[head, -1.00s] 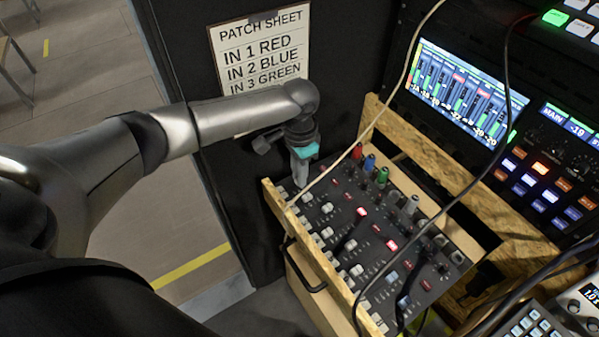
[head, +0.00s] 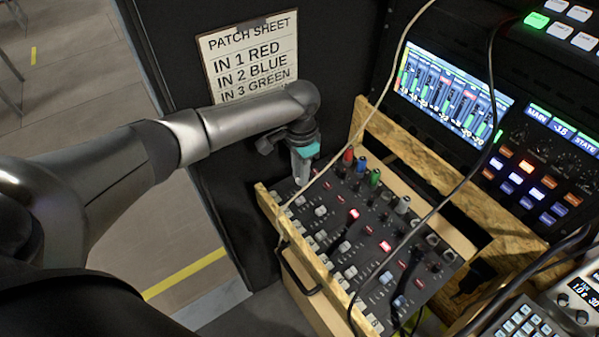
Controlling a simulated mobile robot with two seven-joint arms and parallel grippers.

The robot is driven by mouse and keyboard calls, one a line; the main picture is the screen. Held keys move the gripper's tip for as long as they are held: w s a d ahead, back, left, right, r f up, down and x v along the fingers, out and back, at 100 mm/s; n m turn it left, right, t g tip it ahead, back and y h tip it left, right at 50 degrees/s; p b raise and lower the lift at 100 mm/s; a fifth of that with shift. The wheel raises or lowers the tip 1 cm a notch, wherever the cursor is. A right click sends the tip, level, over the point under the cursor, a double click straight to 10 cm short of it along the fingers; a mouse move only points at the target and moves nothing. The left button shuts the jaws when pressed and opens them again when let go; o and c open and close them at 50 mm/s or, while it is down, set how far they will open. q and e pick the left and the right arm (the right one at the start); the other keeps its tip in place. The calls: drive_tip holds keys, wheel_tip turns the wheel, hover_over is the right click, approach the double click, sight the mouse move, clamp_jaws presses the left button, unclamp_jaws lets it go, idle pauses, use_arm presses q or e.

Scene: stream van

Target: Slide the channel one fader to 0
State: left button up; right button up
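The audio mixer (head: 370,255) sits in a wooden frame at the lower centre right, with knobs, lit red buttons and pale fader caps. Red, blue and green plugs stand along its far edge. My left gripper (head: 301,180) points down over the mixer's far left corner, at the channel strip nearest the red plug (head: 348,156). The fingers look close together, but I cannot tell whether they are shut or touch a cap. The channel one fader cannot be made out for certain beside the fingers. My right gripper is not in view.
A patch sheet (head: 248,55) hangs on the dark panel behind my arm. A pale cable (head: 385,95) and a black cable (head: 462,178) cross over the mixer. A lit meter screen (head: 452,92) stands at the right. A wooden rail (head: 420,165) runs behind the mixer.

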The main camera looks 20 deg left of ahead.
use_arm(q)
drive_tip(key=o, duration=0.3)
drive_tip(key=shift+o, duration=0.2)
wheel_tip(320, 180, up, 15)
drive_tip(key=p, duration=0.4)
idle(0.4)
